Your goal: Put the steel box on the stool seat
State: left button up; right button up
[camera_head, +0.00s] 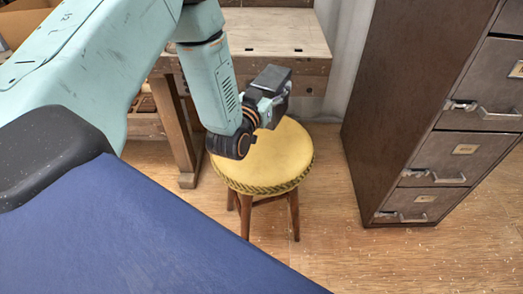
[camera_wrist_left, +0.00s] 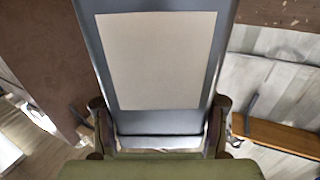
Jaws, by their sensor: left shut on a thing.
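A round stool with a yellow padded seat (camera_head: 287,160) and a braided green-yellow rim stands on the wood floor in the head view. The box looks small and dark grey there. In the left wrist view the steel box (camera_wrist_left: 155,60) fills the middle, grey with a pale panel, between the two fingers of my left gripper (camera_wrist_left: 160,128). The arm covers part of the seat; the gap between box and seat is unclear. My right gripper is out of view.
A brown filing cabinet (camera_head: 400,110) with metal drawer handles stands right of the stool. A wooden workbench (camera_head: 275,35) stands behind it. Open floor (camera_head: 340,240) lies in front and to the right. My blue body fills the lower left.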

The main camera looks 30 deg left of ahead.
pick_arm(q)
jog(key=a, duration=0.1)
jog(key=w+a+f+b, duration=0.1)
jog(key=a, duration=0.1)
jog(key=shift+w+a+f, duration=0.15)
jog(key=shift+a+f, duration=0.05)
jog(key=shift+f, duration=0.2)
notch_tip(320, 180, down, 6)
jog(key=b, duration=0.3)
jog(key=shift+r, duration=0.1)
jog(key=shift+f+b, duration=1)
jog(key=shift+f, duration=0.9)
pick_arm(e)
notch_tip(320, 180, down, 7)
pick_arm(q)
jog(key=shift+f, duration=0.2)
jog(key=o, duration=1.7)
